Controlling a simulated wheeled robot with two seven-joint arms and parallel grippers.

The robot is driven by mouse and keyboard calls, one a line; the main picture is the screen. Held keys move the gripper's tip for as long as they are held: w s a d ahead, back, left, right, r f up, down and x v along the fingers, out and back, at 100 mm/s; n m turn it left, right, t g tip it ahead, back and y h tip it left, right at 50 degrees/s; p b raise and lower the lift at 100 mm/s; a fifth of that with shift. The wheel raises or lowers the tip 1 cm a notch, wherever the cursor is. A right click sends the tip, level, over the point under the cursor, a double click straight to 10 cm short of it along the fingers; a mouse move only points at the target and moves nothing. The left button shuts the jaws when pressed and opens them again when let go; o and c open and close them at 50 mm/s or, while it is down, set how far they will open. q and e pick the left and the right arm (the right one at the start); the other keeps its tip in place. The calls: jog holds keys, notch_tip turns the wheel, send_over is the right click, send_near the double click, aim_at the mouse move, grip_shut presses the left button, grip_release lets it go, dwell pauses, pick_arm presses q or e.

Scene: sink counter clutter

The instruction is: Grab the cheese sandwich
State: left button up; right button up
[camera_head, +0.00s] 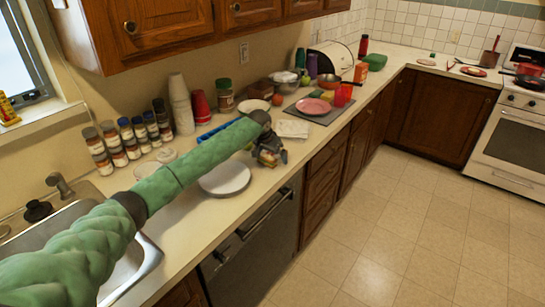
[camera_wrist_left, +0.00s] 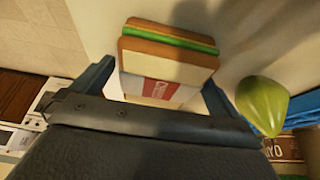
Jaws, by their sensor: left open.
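The cheese sandwich (camera_wrist_left: 172,43), with brown bread and green and yellow filling, shows in the left wrist view with a white and red wrapper (camera_wrist_left: 155,90) on its near side. In the head view, the sandwich (camera_head: 267,158) is small and partly hidden by my gripper, at the counter's front part. My left gripper (camera_wrist_left: 158,76) is open, with one finger on each side of the wrapped sandwich. In the head view my left gripper (camera_head: 270,145) is right at the sandwich; I cannot tell whether a finger touches it. My right gripper is not in view.
A green pear-like fruit (camera_wrist_left: 262,104) lies close to the right finger. A white plate (camera_head: 225,179) is on the counter below my arm. Spice jars (camera_head: 128,137), stacked cups (camera_head: 181,104) and a blue object (camera_head: 220,129) stand behind. A pink plate (camera_head: 313,106) lies farther right.

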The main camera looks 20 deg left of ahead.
pick_arm(q)
jog(key=shift+f, duration=0.15)
dwell(0.4)
jog(key=c, duration=1.1)
